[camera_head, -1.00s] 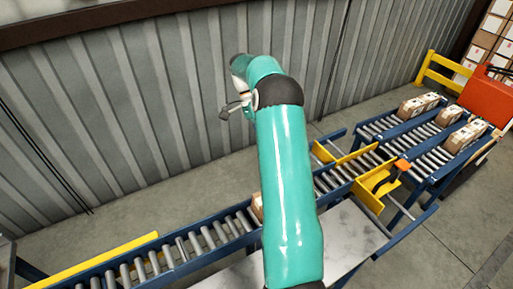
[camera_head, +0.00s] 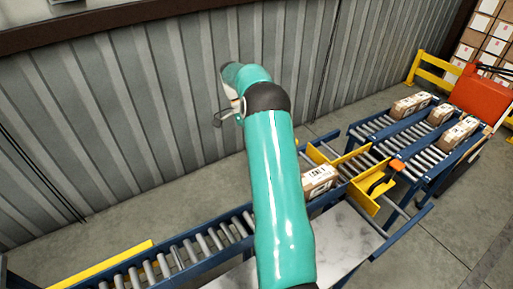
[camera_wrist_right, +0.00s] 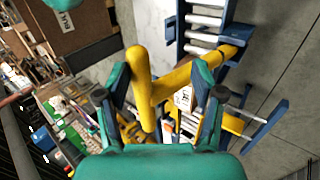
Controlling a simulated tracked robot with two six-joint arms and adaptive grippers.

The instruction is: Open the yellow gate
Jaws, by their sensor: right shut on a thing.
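The yellow gate (camera_head: 364,199) stands across the blue roller conveyor (camera_head: 214,241), right of centre in the head view, with a curved handle on its right side. In the right wrist view a yellow bar (camera_wrist_right: 139,88) with a branch to the right lies between the fingers of my right gripper (camera_wrist_right: 160,88), which is shut on it. A brown carton (camera_head: 320,179) with a printed label sits on the rollers just left of the gate. My right arm hides part of the conveyor.
Two roller lanes beyond the gate carry several cartons (camera_head: 411,105). An orange-red box (camera_head: 481,94) and a yellow rail (camera_head: 428,70) stand at the far right. A pale marble-like surface (camera_head: 345,235) lies in front of the conveyor. A corrugated wall closes the back.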

